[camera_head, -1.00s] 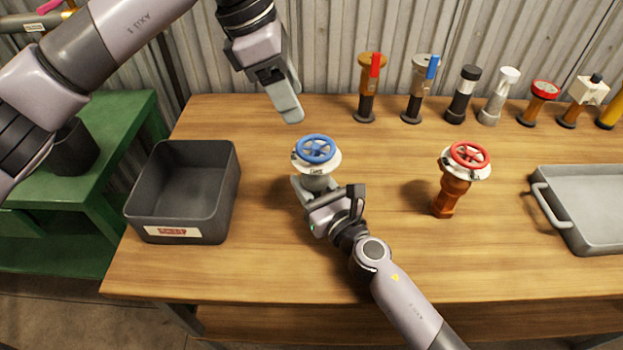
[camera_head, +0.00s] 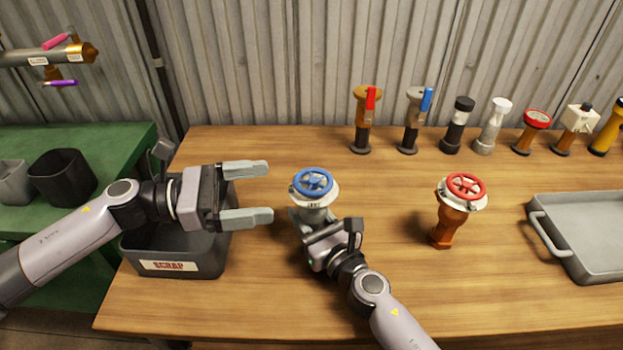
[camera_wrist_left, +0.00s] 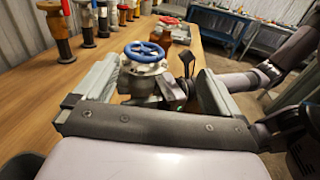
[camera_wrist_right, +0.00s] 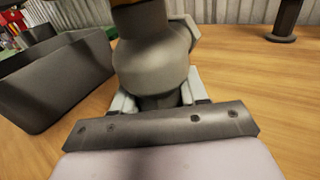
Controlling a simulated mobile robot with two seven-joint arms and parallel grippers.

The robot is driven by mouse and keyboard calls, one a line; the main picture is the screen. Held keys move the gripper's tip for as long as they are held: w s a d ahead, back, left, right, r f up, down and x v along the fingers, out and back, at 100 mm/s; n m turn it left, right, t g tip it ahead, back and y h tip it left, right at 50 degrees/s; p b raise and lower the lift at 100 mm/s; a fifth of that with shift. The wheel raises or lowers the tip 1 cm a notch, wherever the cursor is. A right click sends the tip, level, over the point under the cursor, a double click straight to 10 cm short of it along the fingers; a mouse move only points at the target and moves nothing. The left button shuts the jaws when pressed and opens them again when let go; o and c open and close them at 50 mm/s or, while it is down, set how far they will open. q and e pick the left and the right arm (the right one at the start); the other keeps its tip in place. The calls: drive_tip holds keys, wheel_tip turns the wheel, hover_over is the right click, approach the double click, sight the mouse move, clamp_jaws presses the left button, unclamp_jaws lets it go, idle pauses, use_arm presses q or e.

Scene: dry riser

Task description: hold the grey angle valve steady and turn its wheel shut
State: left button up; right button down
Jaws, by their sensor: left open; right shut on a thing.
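The grey angle valve (camera_head: 311,213) stands upright on the wooden table with a blue wheel (camera_head: 313,182) on top. My right gripper (camera_head: 304,226) is shut on the lower part of the valve's body; the right wrist view shows the grey body (camera_wrist_right: 152,62) between its fingers. My left gripper (camera_head: 246,193) is open and empty to the left of the valve, its fingers pointing right towards it. In the left wrist view the blue wheel (camera_wrist_left: 144,51) shows ahead, between the open fingers and apart from them.
A dark scrap bin (camera_head: 176,266) stands under my left gripper. An orange valve with a red wheel (camera_head: 451,225) stands to the right, before a grey tray (camera_head: 566,240). Several fittings (camera_head: 407,128) line the back edge.

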sight(332, 177)
use_arm(q)
drive_tip(key=w+d+t, duration=0.1)
drive_tip(key=d, duration=0.2)
drive_tip(key=w+d+f+n, duration=0.1)
drive_tip(key=d, duration=0.2)
drive_tip(key=w+d+t, duration=0.1)
drive_tip(key=w+d, duration=0.1)
drive_tip(key=d, duration=0.1)
drive_tip(key=shift+d+f+n+t, duration=0.2)
drive_tip(key=shift+f+n+t, duration=0.05)
drive_tip(key=shift+n+t, duration=0.05)
drive_tip(key=c, duration=1)
